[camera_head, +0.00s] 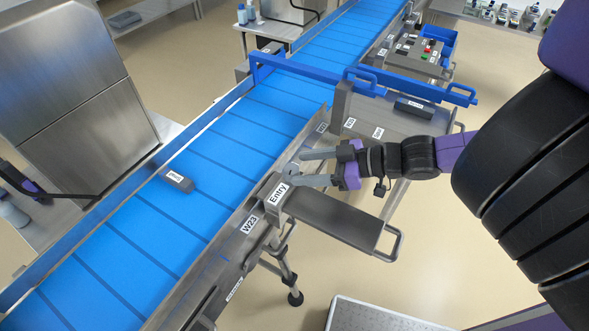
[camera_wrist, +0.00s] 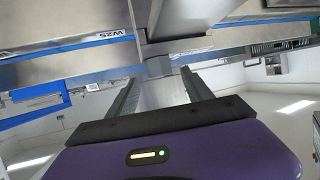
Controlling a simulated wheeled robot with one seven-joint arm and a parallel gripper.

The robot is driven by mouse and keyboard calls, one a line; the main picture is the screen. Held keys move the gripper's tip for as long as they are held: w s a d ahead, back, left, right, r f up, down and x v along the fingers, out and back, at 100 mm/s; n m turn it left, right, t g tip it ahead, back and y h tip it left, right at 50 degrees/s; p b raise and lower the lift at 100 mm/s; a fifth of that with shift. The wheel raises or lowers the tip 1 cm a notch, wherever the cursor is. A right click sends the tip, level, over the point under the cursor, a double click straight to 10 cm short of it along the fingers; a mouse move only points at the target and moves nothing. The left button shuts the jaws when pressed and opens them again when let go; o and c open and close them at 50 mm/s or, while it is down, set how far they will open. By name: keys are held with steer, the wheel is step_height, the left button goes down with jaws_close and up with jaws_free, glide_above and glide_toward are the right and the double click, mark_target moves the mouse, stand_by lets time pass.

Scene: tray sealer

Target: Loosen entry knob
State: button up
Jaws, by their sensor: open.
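The entry knob (camera_head: 291,169) is a small grey round piece on the conveyor's side rail, just behind the "Entry" label (camera_head: 277,194). In the wrist view a grey blocky piece, seemingly the knob (camera_wrist: 157,66), shows at the far end between the fingers. My gripper (camera_head: 300,168) is open, its two grey fingers level and pointing left at the rail, one on each side of the knob in the head view. It also shows in the wrist view (camera_wrist: 160,77), with nothing held. Whether the fingertips touch the knob I cannot tell.
A grey plate with a handle (camera_head: 335,219) sticks out right, just below my gripper. The blue conveyor belt (camera_head: 215,165) runs behind the rail with a dark labelled block (camera_head: 177,181) on it. A blue-barred guide assembly (camera_head: 400,88) stands above right.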

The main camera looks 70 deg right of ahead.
steer(key=shift+p+v, duration=0.6)
steer(key=shift+v, duration=1.25)
steer(key=shift+a, duration=0.1)
steer(key=s+a+f, duration=0.1)
steer(key=a, duration=0.1)
steer(key=s+a, duration=0.2)
steer(key=s+a+f, duration=0.1)
steer(key=a, duration=0.2)
steer(key=shift+s+a+f, duration=0.1)
steer(key=shift+s+f, duration=0.15)
steer(key=shift+f, duration=0.1)
steer(key=a, duration=0.1)
steer(key=s+a, duration=0.1)
steer(key=a, duration=0.3)
steer(key=shift+s+f, duration=0.15)
steer(key=shift+s, duration=0.15)
steer(key=w+a+r+m+t+h, duration=0.1)
steer(key=a+r, duration=0.1)
steer(key=a, duration=0.5)
steer(key=w+a+r+t, duration=0.1)
steer(key=a+r, duration=0.2)
steer(key=a, duration=0.4)
step_height(320, 180, down, 8)
steer(key=b, duration=0.7)
steer(key=shift+s+r+g+b, duration=0.25)
steer(key=shift+s+g+b, duration=0.05)
steer(key=shift+s, duration=0.1)
